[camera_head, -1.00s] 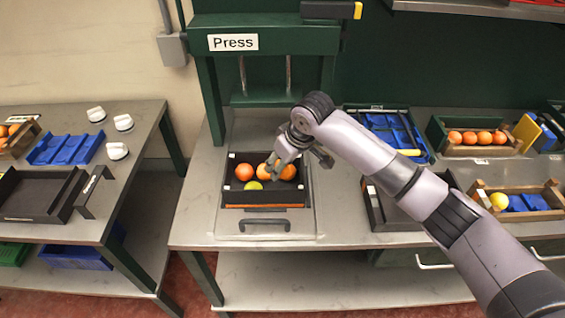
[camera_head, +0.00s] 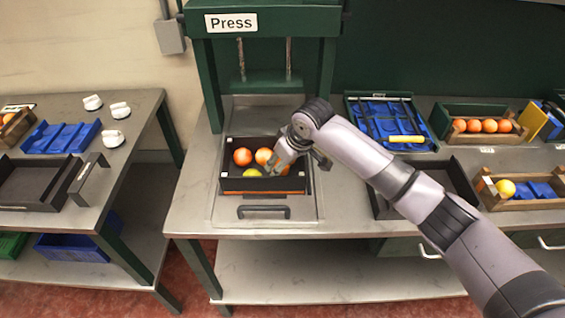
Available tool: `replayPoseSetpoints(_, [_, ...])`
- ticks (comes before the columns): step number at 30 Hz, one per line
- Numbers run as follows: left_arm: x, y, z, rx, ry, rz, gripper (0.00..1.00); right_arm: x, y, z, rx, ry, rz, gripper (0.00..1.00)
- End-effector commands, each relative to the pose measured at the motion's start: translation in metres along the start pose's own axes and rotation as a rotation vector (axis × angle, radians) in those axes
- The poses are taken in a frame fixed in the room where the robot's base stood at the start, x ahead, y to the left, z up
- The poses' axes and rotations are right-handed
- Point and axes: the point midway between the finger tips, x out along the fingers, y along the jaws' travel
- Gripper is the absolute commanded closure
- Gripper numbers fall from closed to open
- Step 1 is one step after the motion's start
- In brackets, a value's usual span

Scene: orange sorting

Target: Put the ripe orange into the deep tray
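Several fruits lie in a dark crate (camera_head: 234,183) under the press: an orange (camera_head: 242,157) at left, another orange (camera_head: 263,156) in the middle and a yellow-green fruit (camera_head: 252,173) in front. My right gripper (camera_head: 277,168) reaches down into the right side of this crate, close to the fruit there. Its fingers and wrist partly hide what is at that side, and I cannot tell whether it grips anything. A black tray (camera_head: 460,180) stands right of the crate, partly behind my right arm. Another black tray (camera_head: 28,184) is on the left table. My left gripper is out of view.
The green press (camera_head: 263,50) frames the crate on both sides. A blue tray (camera_head: 360,125) with a yellow-handled tool stands behind. Further right are a box of oranges (camera_head: 450,112) and a wooden crate (camera_head: 484,184) with a yellow fruit. White knobs (camera_head: 113,138) sit on the left table.

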Motion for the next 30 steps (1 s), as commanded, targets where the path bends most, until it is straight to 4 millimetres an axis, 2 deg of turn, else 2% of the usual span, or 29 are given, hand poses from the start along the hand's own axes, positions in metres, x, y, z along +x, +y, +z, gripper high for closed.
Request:
replayPoseSetpoints(1, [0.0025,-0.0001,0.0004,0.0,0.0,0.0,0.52,0.0176,-0.0068,0.021,-0.003,-0.051,-0.014,0.87])
replayPoseSetpoints(5, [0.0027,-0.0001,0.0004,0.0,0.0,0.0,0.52,0.0179,-0.0069,0.0212,-0.003,-0.051,-0.014,0.87])
replayPoseSetpoints(6, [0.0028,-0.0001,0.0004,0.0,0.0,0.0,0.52,0.0179,-0.0069,0.0213,-0.003,-0.051,-0.014,0.57])
replayPoseSetpoints(16, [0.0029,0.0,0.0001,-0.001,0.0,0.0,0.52,0.018,-0.0073,0.0211,-0.003,-0.051,-0.015,0.35])
replayPoseSetpoints(26, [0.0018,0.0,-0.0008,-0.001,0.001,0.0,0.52,0.0166,-0.0079,0.0199,-0.004,-0.049,-0.015,0.35])
replayPoseSetpoints(30, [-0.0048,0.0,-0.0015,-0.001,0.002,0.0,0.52,0.0103,-0.0082,0.0168,-0.004,-0.048,-0.015,0.35])
